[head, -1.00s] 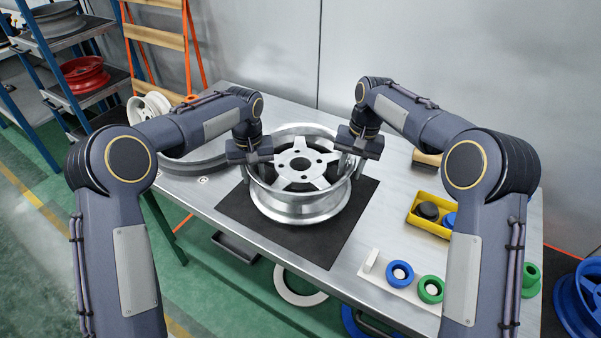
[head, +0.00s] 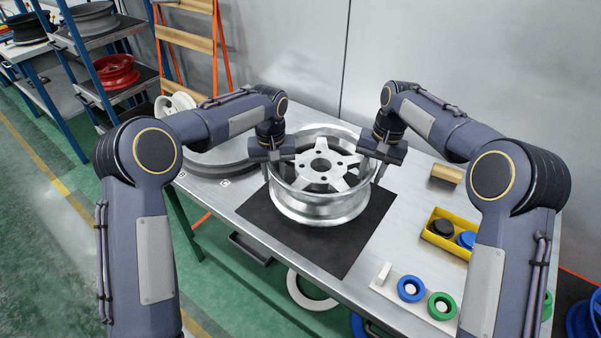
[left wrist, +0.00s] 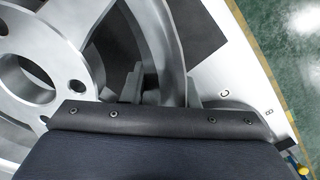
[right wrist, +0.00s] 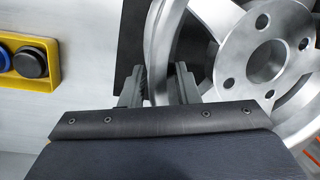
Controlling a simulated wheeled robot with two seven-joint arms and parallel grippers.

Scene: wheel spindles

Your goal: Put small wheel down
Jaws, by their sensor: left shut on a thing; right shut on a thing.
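The small wheel (head: 318,207) is a silver five-spoke rim, lying flat with its spoked face up over the black mat (head: 330,252) on the metal table. My left gripper (head: 274,165) is shut on the left side of its rim. In the left wrist view the rim (left wrist: 165,50) passes between the fingers. My right gripper (head: 380,168) is shut on the right side of the rim, and in the right wrist view the rim (right wrist: 163,50) runs between the fingers. I cannot tell whether the wheel's underside touches the mat.
A dark grey ring (head: 212,165) lies on the table at left. A yellow bin (head: 436,239) with black and blue parts stands at right. In front of it, a pale board (head: 388,287) carries a blue ring (head: 410,288) and a green ring (head: 442,305). A wooden-backed brush (head: 447,174) lies behind.

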